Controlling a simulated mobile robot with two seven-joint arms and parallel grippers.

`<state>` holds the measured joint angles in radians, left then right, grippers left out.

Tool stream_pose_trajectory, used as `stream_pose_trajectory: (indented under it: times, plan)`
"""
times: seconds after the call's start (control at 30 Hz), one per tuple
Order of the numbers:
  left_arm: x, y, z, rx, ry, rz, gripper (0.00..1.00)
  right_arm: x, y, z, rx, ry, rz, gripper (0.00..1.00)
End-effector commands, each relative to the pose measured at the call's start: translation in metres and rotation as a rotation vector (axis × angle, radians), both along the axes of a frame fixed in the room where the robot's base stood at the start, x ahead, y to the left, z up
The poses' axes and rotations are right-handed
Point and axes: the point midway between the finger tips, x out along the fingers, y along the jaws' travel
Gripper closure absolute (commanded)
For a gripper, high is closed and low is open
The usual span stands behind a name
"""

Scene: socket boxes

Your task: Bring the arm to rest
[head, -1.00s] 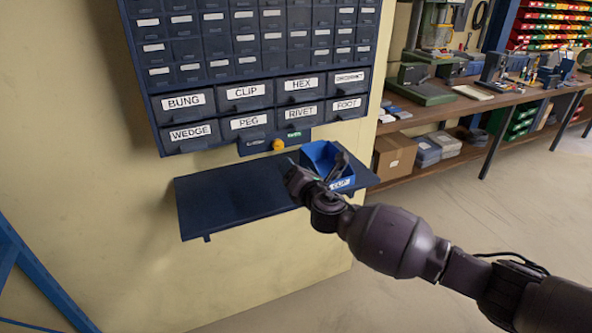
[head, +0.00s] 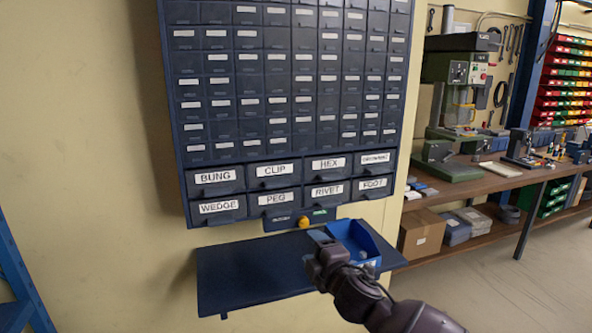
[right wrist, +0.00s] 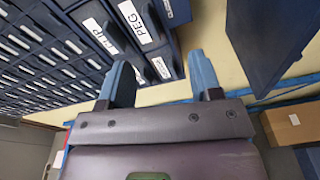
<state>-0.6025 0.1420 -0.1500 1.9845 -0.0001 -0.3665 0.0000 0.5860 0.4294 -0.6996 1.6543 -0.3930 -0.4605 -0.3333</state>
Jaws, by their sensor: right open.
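My right gripper (head: 318,243) is in front of the wall shelf, just left of the blue bin in the head view. In the right wrist view its two blue-grey fingers (right wrist: 160,78) stand apart with nothing between them, pointing toward the labelled drawers. My right arm (head: 365,300) comes in from the lower right and hides part of the shelf and the bin's front. My left gripper is not in view.
A dark shelf (head: 250,275) juts from the wall, its left part bare. A workbench (head: 480,190) stands right.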

Motion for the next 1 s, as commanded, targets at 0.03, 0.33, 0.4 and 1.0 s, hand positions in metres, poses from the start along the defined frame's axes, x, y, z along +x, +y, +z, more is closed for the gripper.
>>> stream_pose_trajectory:
  times: [0.03,0.33,0.4,1.0]
  plan:
    - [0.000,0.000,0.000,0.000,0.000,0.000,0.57,-0.008,-0.003,-0.006,0.078,0.044,0.000,0.42]
    - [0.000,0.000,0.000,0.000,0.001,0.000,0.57,-0.057,-0.046,-0.052,0.566,0.311,-0.059,0.42]
    - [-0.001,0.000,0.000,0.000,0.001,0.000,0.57,-0.071,-0.061,-0.066,0.670,0.364,-0.087,0.42]
    - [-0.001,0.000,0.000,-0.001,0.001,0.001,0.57,-0.235,-0.201,-0.206,1.151,0.622,-0.515,0.42]
